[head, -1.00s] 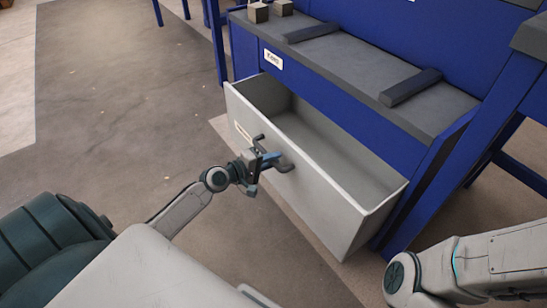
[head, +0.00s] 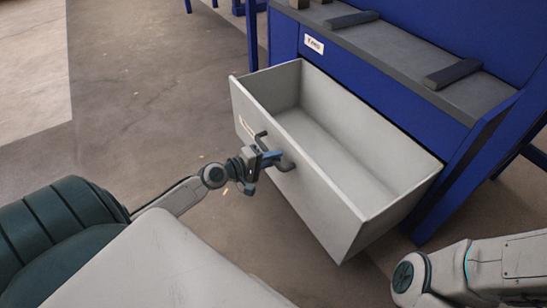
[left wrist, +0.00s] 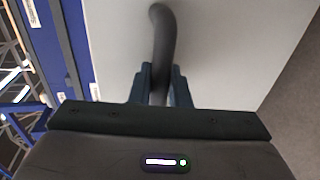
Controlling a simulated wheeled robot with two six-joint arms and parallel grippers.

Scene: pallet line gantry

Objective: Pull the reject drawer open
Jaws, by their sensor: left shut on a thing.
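The reject drawer (head: 310,215) is a light grey box that stands well out from the blue bench, and its inside is empty as far as I see. A dark bar handle (head: 287,164) sits on its front face; the handle also shows in the left wrist view (left wrist: 163,35). My left gripper (head: 268,158) is shut on the handle. In the left wrist view its two fingers (left wrist: 161,84) lie on either side of the bar. My right gripper is not in view; only part of my right arm shows at the lower right.
The blue bench (head: 400,118) stands behind the drawer, with a grey top carrying dark bars (head: 453,73). A white label (head: 314,44) is on the bench front. The concrete floor (head: 160,100) to the left is clear.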

